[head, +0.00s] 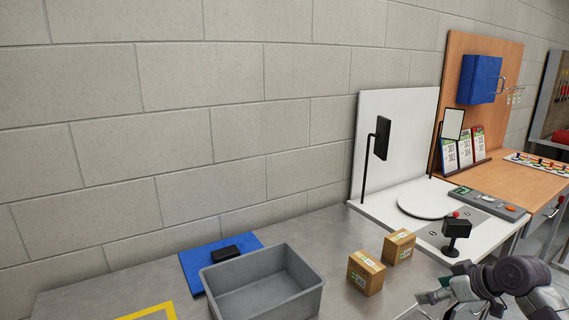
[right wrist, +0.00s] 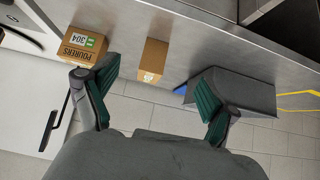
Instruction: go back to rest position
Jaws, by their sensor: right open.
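My right gripper (head: 436,299) is at the lower right of the head view, at the front edge of the metal table (head: 335,232). In the right wrist view its two green-padded fingers (right wrist: 155,100) are spread wide, with nothing between them. Two cardboard boxes stand on the table, a nearer one (head: 366,273) and a farther one (head: 399,246), apart from the gripper. In the right wrist view, a box labelled "POURERS 304" (right wrist: 83,46) and a plain-sided box (right wrist: 152,60) show beyond the fingers. My left gripper is not in view.
A grey bin (head: 262,284) stands left of the boxes, beside a blue mat (head: 191,267) bearing a black object (head: 225,253). A white station (head: 376,206) with a round plate (head: 425,200) and posts stands right. A yellow-outlined area (head: 150,312) lies front left.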

